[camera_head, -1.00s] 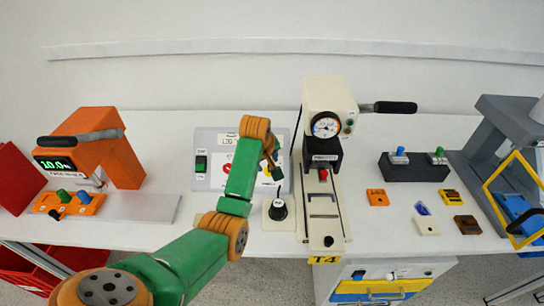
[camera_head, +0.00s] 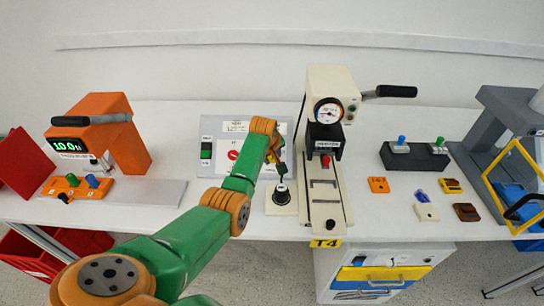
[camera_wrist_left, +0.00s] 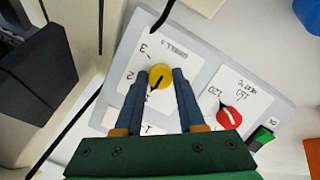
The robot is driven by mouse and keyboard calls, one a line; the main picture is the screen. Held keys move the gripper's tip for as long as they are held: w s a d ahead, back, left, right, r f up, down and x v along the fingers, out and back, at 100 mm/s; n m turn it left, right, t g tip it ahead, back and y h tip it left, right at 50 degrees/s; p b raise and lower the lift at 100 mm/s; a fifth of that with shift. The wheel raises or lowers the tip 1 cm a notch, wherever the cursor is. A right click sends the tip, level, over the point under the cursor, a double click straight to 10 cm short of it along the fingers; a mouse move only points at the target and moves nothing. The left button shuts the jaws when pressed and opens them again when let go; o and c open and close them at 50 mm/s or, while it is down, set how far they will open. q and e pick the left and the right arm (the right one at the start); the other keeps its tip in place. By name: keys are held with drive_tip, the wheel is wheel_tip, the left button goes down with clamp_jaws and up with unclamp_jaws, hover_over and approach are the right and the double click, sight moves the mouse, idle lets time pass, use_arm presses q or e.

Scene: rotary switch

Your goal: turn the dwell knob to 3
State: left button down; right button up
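The yellow dwell knob (camera_wrist_left: 160,78) sits on a white label on the grey panel (camera_wrist_left: 205,48) in the left wrist view. The label's figures appear upside down, with 3 and 2 to the knob's left. The knob's black pointer slants down-left, near the lowest figure, which the left finger partly covers. My left gripper (camera_wrist_left: 160,74) has its two dark blue fingers apart, one on either side of the knob; firm contact cannot be told. In the head view, my left gripper (camera_head: 280,167) is over the panel's right end and largely hides the knob. My right gripper is not in view.
A red knob (camera_wrist_left: 229,118) and a green switch (camera_wrist_left: 262,134) share the panel. A black knob on a pale plate (camera_head: 271,208) stands in front. A cream press (camera_head: 327,85) stands close on the right, an orange machine (camera_head: 100,105) at left.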

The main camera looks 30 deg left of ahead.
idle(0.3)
use_arm(q)
drive_tip(key=shift+m+p, duration=0.55)
drive_tip(key=shift+m, duration=0.45)
drive_tip(key=shift+m+g+y, duration=0.3)
drive_tip(key=shift+m+y, duration=0.1)
drive_tip(key=shift+m, duration=0.5)
drive_tip(key=m+p, duration=0.1)
drive_tip(key=m, duration=0.2)
drive_tip(key=shift+d+y, duration=0.1)
drive_tip(key=shift+y, duration=0.2)
drive_tip(key=m+y, duration=0.1)
drive_tip(key=m, duration=0.3)
drive_tip(key=shift+m, duration=0.3)
drive_tip(key=m+y+p, duration=0.1)
drive_tip(key=m+p, duration=0.1)
drive_tip(key=m, duration=0.4)
drive_tip(key=shift+d, duration=0.15)
drive_tip(key=m+p, duration=0.1)
drive_tip(key=m, duration=0.4)
drive_tip(key=shift+s+f+t+y+p, duration=0.1)
drive_tip(key=shift+f+t+y+p, duration=0.05)
drive_tip(key=shift+t+y+p, duration=0.2)
drive_tip(key=shift+m, duration=0.3)
